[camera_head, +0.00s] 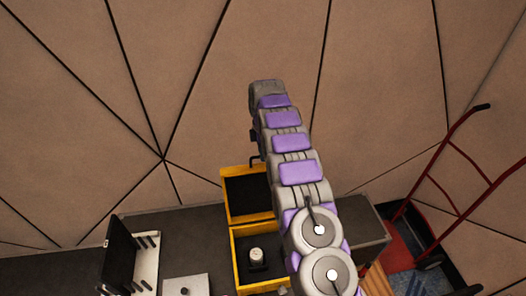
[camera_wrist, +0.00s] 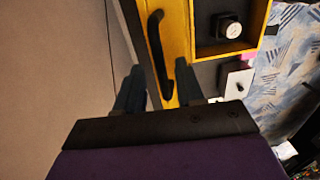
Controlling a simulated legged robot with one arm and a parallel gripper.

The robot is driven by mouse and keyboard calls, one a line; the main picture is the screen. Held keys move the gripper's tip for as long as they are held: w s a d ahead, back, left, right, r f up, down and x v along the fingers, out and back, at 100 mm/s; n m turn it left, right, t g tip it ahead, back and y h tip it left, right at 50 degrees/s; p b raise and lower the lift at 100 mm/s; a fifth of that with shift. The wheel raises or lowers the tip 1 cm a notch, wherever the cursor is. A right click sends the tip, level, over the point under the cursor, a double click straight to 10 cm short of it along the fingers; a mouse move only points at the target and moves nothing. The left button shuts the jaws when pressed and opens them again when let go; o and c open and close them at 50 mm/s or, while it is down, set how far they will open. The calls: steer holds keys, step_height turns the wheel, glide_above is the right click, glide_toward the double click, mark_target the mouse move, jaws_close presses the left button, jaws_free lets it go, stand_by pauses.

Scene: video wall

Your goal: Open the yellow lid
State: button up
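The yellow lid (camera_head: 224,207) stands raised at the back of a yellow box (camera_head: 236,268), its dark inner side showing. A black handle (camera_head: 255,158) sticks out at its top edge. In the wrist view the lid's yellow edge (camera_wrist: 178,22) and the curved black handle (camera_wrist: 154,42) are close in front of me. My gripper (camera_wrist: 160,88) is open, its two dark fingers apart. The handle's lower end appears between the fingers; I cannot tell whether they touch it.
A small jar (camera_head: 257,254) stands inside the box. On the dark counter (camera_head: 180,236) to the left are a white-and-black device (camera_head: 146,262) and a pale square plate (camera_head: 187,287). A panelled wall (camera_head: 200,100) rises close behind. A red hand truck (camera_head: 448,138) stands right.

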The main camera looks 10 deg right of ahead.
jaws_close()
stand_by(0.3)
stand_by(0.4)
